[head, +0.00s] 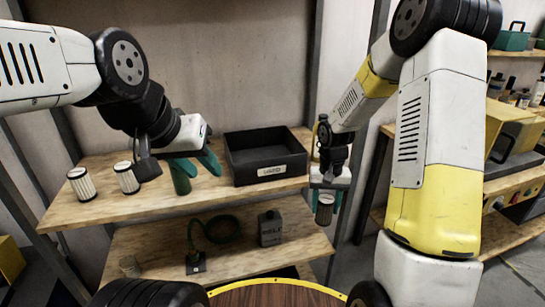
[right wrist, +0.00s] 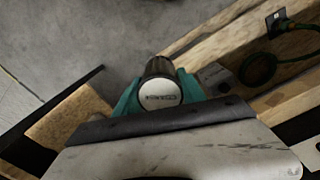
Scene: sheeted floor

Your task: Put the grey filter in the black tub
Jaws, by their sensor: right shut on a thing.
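The grey filter (head: 325,208), a dark cylinder with a pale end, is held in my right gripper (head: 328,192), off the right end of the shelves. In the right wrist view, its white printed end (right wrist: 160,92) sits between the green fingers, with its dark body (right wrist: 158,66) beyond. The black tub (head: 265,158), an open rectangular box with a white label, stands on the upper shelf, left of and above the held filter. My left gripper (head: 196,168) is over the upper shelf, left of the tub; its finger gap is unclear beside a dark green cylindrical shape.
Two white pleated filters (head: 82,184) (head: 126,177) stand on the upper shelf's left part (head: 120,209). The lower shelf (head: 225,262) holds a green coiled cable (head: 221,229), a grey container (head: 270,228) and a small cylinder (head: 130,266). A metal post (head: 316,75) rises right of the tub.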

